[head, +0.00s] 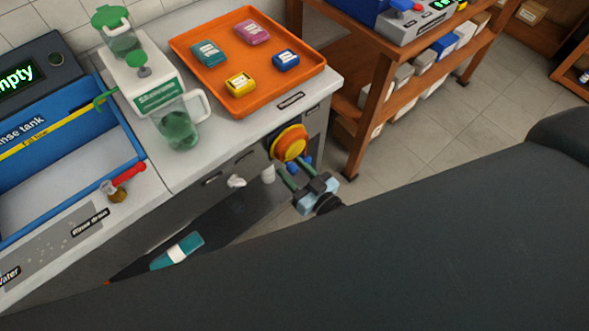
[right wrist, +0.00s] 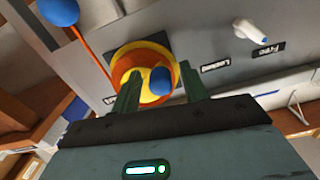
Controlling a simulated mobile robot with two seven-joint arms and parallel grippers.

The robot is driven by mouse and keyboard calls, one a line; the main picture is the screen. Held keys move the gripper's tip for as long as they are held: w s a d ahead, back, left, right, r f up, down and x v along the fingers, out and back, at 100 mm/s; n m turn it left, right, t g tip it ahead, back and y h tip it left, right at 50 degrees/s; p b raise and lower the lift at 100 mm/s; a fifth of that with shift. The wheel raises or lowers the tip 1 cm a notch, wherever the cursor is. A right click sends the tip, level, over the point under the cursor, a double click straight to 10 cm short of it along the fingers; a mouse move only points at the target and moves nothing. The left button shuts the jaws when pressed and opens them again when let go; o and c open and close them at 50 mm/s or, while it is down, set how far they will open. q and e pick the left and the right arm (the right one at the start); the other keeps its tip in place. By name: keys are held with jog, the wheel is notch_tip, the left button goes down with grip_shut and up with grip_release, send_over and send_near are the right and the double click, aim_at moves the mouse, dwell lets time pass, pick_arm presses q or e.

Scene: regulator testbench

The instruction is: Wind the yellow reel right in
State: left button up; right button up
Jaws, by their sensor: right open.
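An orange cord runs from the reel up to a blue ball (right wrist: 59,12). My right gripper (head: 288,174) is just in front of the reel, with green fingers. In the right wrist view the open fingers (right wrist: 160,92) stand on either side of the blue knob; I cannot tell whether they touch it. My left gripper is not in view.
An orange tray (head: 212,103) with several small coloured boxes stands on the bench above the reel. A white knob (head: 236,181) sticks out left of the reel. A wooden shelf (head: 372,115) stands to the right. My dark arm covers the lower right.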

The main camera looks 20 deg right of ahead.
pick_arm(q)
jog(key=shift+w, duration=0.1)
pick_arm(e)
jog(key=c, duration=0.6)
jog(key=shift+c, duration=1.4)
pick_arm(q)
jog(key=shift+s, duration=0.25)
pick_arm(e)
grip_shut()
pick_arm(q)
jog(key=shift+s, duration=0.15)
pick_arm(e)
jog(key=shift+r, duration=0.1)
jog(key=m, duration=0.2)
jog(key=shift+a+r+m, duration=0.2)
jog(key=shift+r+m, duration=0.2)
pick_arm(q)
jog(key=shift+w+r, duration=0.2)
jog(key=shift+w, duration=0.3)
pick_arm(e)
jog(key=shift+s+r+m, duration=0.1)
jog(key=shift+r+m, duration=0.15)
jog(key=shift+m, duration=0.45)
jog(key=shift+r+m, duration=0.25)
jog(key=shift+m, duration=0.45)
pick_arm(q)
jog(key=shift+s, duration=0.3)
